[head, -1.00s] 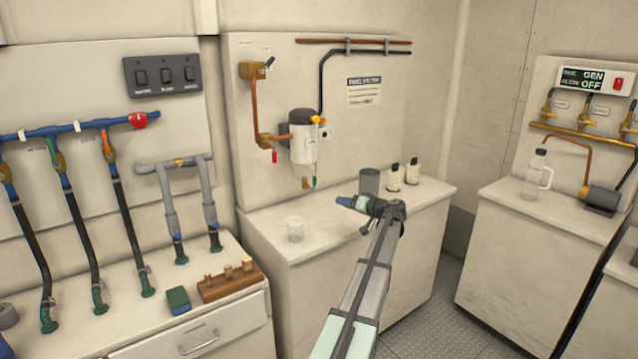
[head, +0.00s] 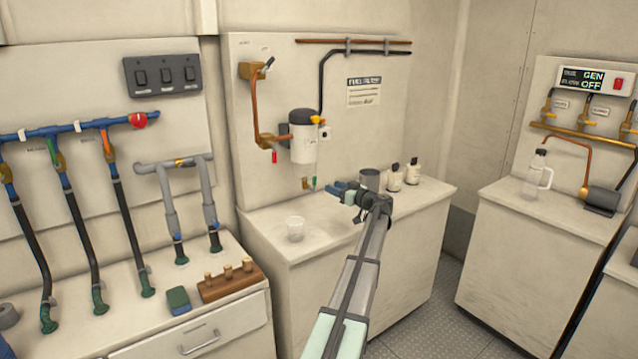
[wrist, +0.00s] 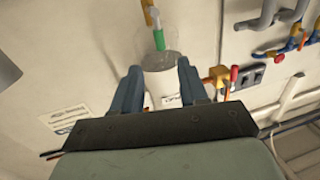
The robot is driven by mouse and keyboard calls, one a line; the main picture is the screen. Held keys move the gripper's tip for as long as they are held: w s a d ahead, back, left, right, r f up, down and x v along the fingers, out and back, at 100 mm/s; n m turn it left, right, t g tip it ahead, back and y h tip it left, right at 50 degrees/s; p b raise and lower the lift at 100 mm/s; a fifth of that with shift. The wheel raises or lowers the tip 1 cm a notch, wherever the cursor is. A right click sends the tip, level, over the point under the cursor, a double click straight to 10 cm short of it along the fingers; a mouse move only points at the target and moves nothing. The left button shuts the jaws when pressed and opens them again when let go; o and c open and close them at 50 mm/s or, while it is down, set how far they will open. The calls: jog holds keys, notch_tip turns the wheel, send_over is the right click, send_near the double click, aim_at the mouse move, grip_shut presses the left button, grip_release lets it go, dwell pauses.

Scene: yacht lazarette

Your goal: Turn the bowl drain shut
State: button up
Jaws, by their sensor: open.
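The fuel filter (head: 303,143) is a white canister on the middle wall panel, with a clear bowl below it. The bowl drain (head: 314,183) hangs under the bowl as a small green tip with a tan piece beside it. In the wrist view the drain (wrist: 159,41) is green with a yellow part, beyond the clear bowl (wrist: 160,61). My gripper (head: 336,189) is open and empty, just right of the drain and slightly below it. In the wrist view my gripper (wrist: 157,76) has its blue fingers apart, framing the white canister. I cannot tell the drain's exact setting.
A clear cup (head: 295,229) stands on the counter (head: 335,236) below the filter. A grey cylinder (head: 371,180) and two small bottles (head: 395,177) stand at the counter's right, close to my arm. Copper pipe (head: 256,115) and a black hose (head: 322,80) run by the filter.

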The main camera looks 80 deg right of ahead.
jog(key=x, duration=0.8)
jog(key=shift+w+d, duration=0.2)
jog(key=shift+w, duration=0.1)
grip_shut()
